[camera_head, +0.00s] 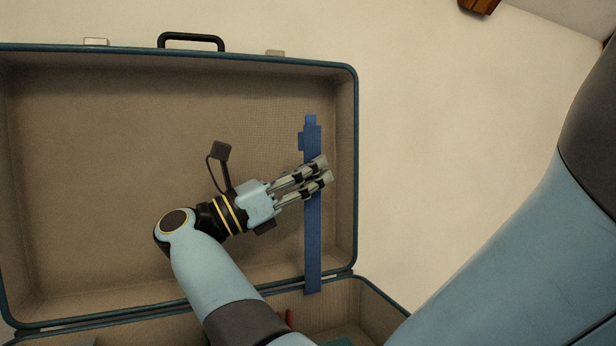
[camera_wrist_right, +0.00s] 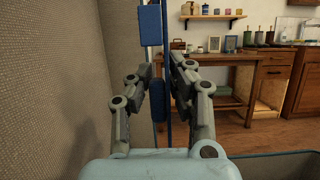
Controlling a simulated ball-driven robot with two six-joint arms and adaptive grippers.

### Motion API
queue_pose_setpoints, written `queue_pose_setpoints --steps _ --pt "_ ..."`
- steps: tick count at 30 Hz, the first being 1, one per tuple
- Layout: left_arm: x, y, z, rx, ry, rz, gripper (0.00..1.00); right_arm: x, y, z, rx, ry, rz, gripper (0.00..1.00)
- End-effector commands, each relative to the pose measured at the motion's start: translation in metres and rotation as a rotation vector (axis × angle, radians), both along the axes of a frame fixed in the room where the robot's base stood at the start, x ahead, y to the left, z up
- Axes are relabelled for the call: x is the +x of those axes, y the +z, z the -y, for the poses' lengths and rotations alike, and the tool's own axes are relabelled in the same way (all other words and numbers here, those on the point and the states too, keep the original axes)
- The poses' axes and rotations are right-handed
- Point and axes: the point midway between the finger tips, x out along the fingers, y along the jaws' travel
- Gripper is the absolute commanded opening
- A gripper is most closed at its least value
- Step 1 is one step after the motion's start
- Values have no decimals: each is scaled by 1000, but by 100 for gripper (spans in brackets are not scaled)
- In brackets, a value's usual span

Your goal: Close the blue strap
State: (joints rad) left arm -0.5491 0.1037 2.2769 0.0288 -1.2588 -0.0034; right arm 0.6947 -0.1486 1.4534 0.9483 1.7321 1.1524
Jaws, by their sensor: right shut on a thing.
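The blue strap (camera_head: 312,240) runs along the right part of the open suitcase lid's inner face, with a wider step near its upper end. My right gripper (camera_head: 327,170) reaches across the strap's middle from the left and is shut on it. In the right wrist view the strap (camera_wrist_right: 151,25) shows edge-on, passing between the two fingers; the fingers hide part of it. My left gripper is not in view.
The suitcase lid (camera_head: 110,120) has a beige lining, dark teal rim and black handle (camera_head: 191,38). The suitcase's lower part (camera_head: 345,308) shows at the bottom. A wooden workbench (camera_wrist_right: 215,82) stands beyond in the right wrist view.

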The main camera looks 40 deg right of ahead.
Motion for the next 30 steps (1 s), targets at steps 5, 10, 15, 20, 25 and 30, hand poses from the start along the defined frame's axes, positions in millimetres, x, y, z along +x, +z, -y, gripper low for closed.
queue_pose_setpoints --steps 5,10,15,20,25,30 --pt "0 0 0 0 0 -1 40 0 -1 -1 2 -2 -5 23" --pt "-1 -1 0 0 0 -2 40 0 -1 0 1 -3 -4 38" --pt "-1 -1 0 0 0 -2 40 0 -1 0 1 -2 -3 38" --pt "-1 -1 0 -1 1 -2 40 4 -6 -11 3 -1 -4 38" --pt "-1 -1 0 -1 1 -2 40 12 -17 -38 5 0 -5 38" --pt "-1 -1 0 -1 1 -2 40 19 -27 -59 3 0 -6 38"
